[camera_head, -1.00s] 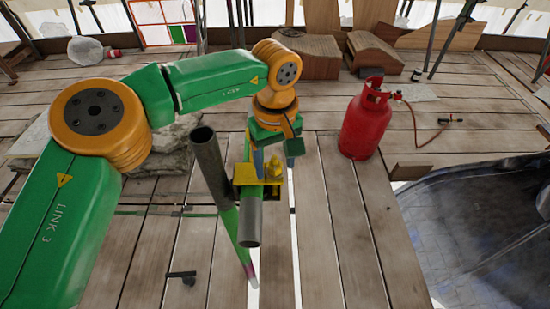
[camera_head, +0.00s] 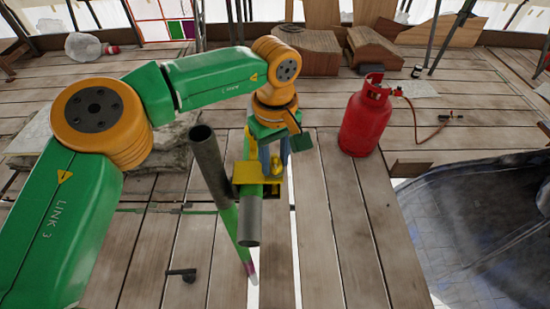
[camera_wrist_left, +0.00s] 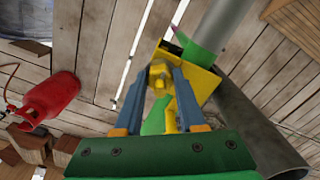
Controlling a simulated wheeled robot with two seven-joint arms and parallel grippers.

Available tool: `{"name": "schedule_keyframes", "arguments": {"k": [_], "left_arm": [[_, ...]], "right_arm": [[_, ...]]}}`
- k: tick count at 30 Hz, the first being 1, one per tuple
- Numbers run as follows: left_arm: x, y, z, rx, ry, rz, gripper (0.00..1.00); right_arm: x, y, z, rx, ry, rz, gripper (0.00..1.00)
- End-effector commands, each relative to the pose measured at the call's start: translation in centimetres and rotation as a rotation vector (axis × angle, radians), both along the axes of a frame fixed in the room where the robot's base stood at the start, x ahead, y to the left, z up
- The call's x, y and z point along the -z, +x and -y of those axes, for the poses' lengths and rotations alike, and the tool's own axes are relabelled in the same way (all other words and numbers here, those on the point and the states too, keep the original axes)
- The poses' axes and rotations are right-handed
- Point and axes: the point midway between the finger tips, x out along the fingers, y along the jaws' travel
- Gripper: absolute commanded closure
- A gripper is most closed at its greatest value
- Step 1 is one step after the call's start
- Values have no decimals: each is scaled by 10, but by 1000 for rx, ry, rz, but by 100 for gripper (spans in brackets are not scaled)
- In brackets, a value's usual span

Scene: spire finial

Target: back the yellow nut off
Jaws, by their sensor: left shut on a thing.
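The yellow nut (camera_head: 278,169) sits on the right side of a yellow scaffold coupler (camera_head: 249,172), which is on steel tubes. In the left wrist view the nut (camera_wrist_left: 159,72) lies between the two blue-grey fingertips, with the coupler (camera_wrist_left: 201,82) just to its right. My left gripper (camera_head: 276,158) comes down over the nut from behind and is shut on it; the left wrist view shows its fingers (camera_wrist_left: 162,82) from close up. The contact faces are partly hidden. My right gripper is in neither view.
A grey upright tube (camera_head: 208,160) and a shorter tube end (camera_head: 250,222) stand beside the coupler. A red gas bottle (camera_head: 366,120) with a hose stands to the right. Gaps show between the floor planks.

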Motion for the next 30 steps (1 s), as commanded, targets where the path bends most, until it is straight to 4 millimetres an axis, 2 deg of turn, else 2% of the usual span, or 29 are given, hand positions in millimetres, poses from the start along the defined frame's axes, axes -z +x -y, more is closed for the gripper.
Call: {"name": "schedule_keyframes", "arguments": {"k": [30], "left_arm": [[0, 1, 0, -947, -1, 2, 100]], "right_arm": [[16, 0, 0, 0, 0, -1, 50]]}}
